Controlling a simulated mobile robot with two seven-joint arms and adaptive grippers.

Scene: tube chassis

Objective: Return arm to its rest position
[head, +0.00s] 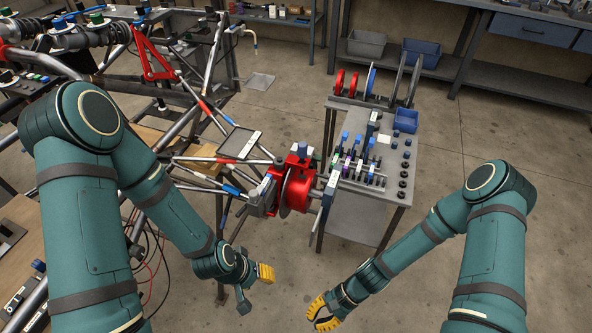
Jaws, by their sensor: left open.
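My left arm (165,210) comes in from the left, bends at its elbow and reaches down beside the tube chassis. Its gripper (256,286) is open and empty, with its yellow-tipped fingers apart over the concrete floor, below the red hub. My right arm (490,250) comes in from the lower right and bends back toward the middle. Its gripper (320,314) hangs over bare floor near the bottom edge. Its yellow fingers look apart with nothing between them. Neither gripper appears to touch anything.
The tube chassis (205,108) fills the left, with a red hub and disc (298,190) at its near corner. A grey parts cart (370,206) with discs, tools and a blue bin (405,121) stands right of it. Floor between cart and right arm is clear.

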